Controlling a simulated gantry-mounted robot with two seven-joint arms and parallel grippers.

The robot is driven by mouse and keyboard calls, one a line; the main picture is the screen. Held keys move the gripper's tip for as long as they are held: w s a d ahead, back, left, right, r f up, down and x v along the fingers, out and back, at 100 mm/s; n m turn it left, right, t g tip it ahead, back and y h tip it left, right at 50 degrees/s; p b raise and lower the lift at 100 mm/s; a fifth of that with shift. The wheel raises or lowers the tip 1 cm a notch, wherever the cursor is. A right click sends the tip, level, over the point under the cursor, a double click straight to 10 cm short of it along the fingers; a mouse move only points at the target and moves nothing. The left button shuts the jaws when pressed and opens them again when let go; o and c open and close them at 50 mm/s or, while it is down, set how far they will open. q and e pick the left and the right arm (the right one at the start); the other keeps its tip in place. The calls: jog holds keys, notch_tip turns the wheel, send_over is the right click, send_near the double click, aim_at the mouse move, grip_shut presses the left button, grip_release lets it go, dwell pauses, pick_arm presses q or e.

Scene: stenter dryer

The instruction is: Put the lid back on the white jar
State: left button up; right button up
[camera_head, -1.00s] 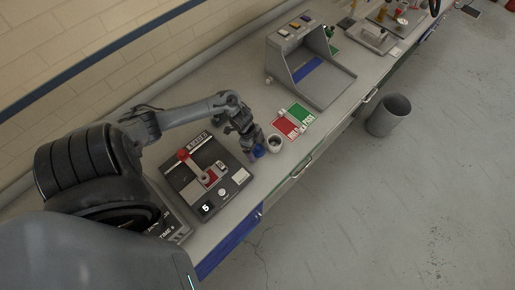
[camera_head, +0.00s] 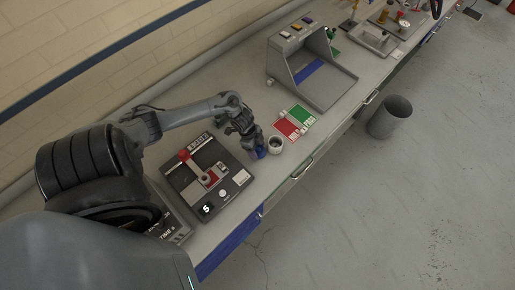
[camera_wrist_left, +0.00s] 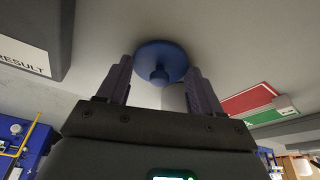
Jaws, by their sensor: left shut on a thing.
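The white jar (camera_head: 275,145) stands upright and open on the bench, with its dark inside showing. My left gripper (camera_head: 256,150) is low over the bench just left of the jar, shut on the blue lid (camera_head: 261,153). In the left wrist view the lid (camera_wrist_left: 161,62) is a round blue disc with a knob, lying between the two fingers. The lid is beside the jar, not over it; I cannot tell whether they touch. My right gripper is not in view.
A dark control box (camera_head: 207,176) with a red lever stands left of the gripper. Red (camera_head: 286,129) and green (camera_head: 301,117) pads lie behind the jar. A grey machine (camera_head: 310,65) stands farther back. The bench's front edge is close to the jar; a grey bin (camera_head: 390,117) stands on the floor.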

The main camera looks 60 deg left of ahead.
aim_at(257, 148)
pick_arm(q)
notch_tip(257, 148, up, 10)
jog(key=shift+p, duration=0.3)
jog(key=shift+w+f, duration=0.1)
dwell(0.4)
